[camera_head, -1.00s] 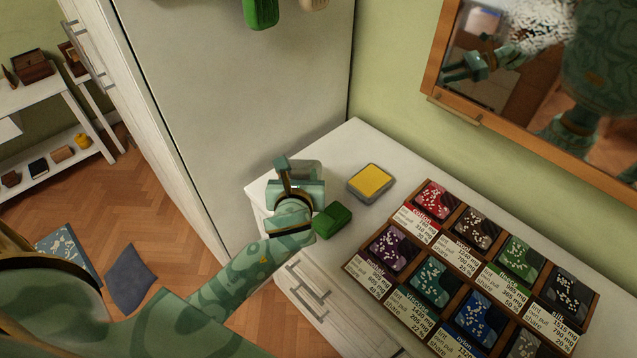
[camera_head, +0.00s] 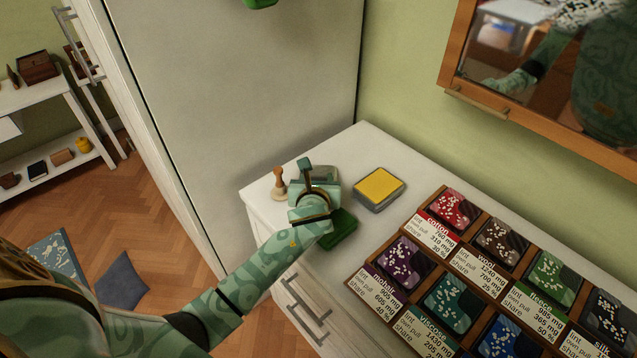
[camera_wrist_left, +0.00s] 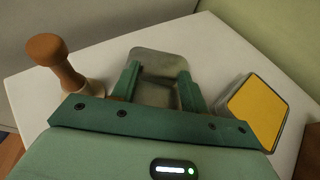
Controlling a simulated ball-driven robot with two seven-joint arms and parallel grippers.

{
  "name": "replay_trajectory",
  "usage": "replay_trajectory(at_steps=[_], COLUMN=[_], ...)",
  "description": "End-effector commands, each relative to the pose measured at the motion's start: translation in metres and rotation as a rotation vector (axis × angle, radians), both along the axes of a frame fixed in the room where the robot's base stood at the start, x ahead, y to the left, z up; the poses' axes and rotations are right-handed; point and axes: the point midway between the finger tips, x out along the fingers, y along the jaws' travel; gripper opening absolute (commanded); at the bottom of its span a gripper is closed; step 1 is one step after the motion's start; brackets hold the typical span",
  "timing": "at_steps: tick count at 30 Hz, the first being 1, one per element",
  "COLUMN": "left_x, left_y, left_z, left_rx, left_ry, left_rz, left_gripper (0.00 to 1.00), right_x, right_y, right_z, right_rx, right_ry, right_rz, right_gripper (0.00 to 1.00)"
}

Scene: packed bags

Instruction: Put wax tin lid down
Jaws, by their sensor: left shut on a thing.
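My left gripper (camera_head: 318,178) is shut on the wax tin lid (camera_head: 326,173), over the left part of the white cabinet top. In the left wrist view the lid (camera_wrist_left: 160,66) is a grey metal, round-cornered rectangle between the two green fingers. Its near part is hidden by the gripper. I cannot tell whether the lid touches the top. The open wax tin (camera_head: 380,187), with yellow wax in a grey metal rim, sits to the right of the gripper, apart from it; it also shows in the wrist view (camera_wrist_left: 257,112).
A wooden-handled stamp (camera_head: 279,184) stands upright close to the left of the gripper. A green block (camera_head: 341,228) lies just in front, partly behind my arm. A wooden tray (camera_head: 437,187) of labelled fabric samples fills the right. A tall white cupboard (camera_head: 240,90) rises behind.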

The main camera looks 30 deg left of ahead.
Motion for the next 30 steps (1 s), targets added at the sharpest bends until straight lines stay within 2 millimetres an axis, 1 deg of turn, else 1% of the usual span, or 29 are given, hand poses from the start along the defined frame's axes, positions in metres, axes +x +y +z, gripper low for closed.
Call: replay_trajectory(at_steps=[5,9,10,11,12,20,23,26,30], left_x=[0.000,0.000,0.000,0.000,0.000,0.000,-0.002,-0.015,-0.042], left_y=[0.000,0.000,0.000,0.000,0.000,0.000,-0.001,-0.007,-0.020], left_z=[0.002,-0.001,-0.001,-0.001,-0.001,-0.001,0.004,0.012,0.027], left_rx=[-0.001,0.000,0.000,0.000,0.000,-0.001,-0.002,0.000,0.000], left_ry=[0.000,0.000,0.000,-0.001,-0.001,0.000,-0.001,-0.001,-0.002], left_rz=[0.000,0.000,0.000,0.000,0.000,0.000,0.001,0.000,-0.001], left_gripper=[0.23,0.23,0.47,0.56,0.66,0.66,0.66,0.66,0.66], right_x=[0.001,0.001,0.001,0.001,0.001,0.001,0.001,0.004,0.009], right_y=[0.000,0.000,0.000,0.000,0.001,0.001,0.001,0.001,0.001], right_z=[0.001,0.001,0.001,0.001,0.001,0.001,0.003,0.011,0.026], right_rx=[0.001,0.001,0.001,0.001,0.001,0.002,0.001,0.001,0.001], right_ry=[-0.002,-0.002,-0.002,-0.002,-0.002,-0.002,-0.003,-0.010,-0.023], right_rz=[0.000,0.001,0.001,0.001,0.001,0.002,0.002,0.002,0.002], right_gripper=[0.36,0.36,0.36,0.36,0.36,0.36,0.36,0.36,0.36])
